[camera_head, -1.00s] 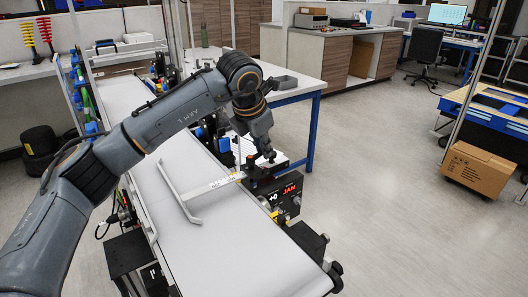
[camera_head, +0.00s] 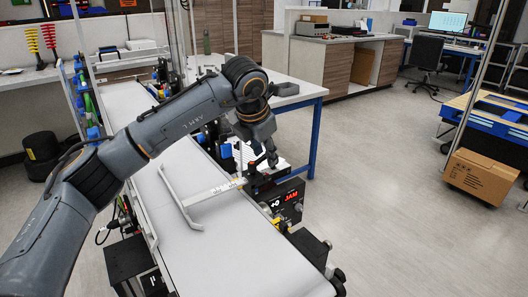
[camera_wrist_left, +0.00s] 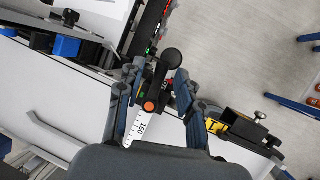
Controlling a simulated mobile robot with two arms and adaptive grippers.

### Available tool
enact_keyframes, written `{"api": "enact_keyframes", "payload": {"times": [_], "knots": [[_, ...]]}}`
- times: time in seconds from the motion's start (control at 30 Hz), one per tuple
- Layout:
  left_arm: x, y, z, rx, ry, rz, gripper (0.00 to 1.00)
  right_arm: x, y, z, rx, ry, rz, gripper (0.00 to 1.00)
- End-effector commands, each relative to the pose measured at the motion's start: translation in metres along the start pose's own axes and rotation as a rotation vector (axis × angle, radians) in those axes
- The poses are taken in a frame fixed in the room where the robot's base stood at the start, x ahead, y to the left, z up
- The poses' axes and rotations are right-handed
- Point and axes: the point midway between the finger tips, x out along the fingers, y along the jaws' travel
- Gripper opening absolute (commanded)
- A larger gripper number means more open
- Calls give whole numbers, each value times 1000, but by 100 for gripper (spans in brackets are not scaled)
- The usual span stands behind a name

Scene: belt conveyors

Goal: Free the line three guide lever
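The guide lever has a round black knob (camera_wrist_left: 172,58) on a dark arm, with an orange button (camera_wrist_left: 149,106) near its base, in the left wrist view. My left gripper (camera_wrist_left: 155,76) is open, with one finger on each side of the lever. I cannot tell if either finger touches it. In the head view my left gripper (camera_head: 265,163) is over the right side of the front belt and hides most of the lever. A scale strip (camera_head: 214,190) runs from there to a pale guide rail (camera_head: 176,197) lying across the belt. My right gripper is not in view.
A black display box (camera_head: 287,198) beside the belt (camera_head: 235,245) shows "+0" and a red "JAM". A white table (camera_head: 292,92) with blue legs stands behind. A cardboard box (camera_head: 481,176) sits on the floor at right. The floor between is clear.

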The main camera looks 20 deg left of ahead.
Motion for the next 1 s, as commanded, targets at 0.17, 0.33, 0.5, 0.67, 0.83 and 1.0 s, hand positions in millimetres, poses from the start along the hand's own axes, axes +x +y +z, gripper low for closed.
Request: {"api": "enact_keyframes", "payload": {"times": [0.17, 0.33, 0.5, 0.67, 0.83, 1.0], "knots": [[-1, 0, 0, 0, 0, 0, 36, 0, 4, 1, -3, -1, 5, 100], [-16, 0, 0, 1, -2, 1, 36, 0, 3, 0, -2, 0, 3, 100], [-52, 1, 1, 1, -4, 3, 36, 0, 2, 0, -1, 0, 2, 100], [-86, 1, 1, 0, -4, 1, 36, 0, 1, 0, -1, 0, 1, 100], [-110, 0, 0, 0, -1, 0, 36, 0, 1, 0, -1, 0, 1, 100], [-119, 0, 0, 0, 0, 0, 36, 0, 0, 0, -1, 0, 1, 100]]}}
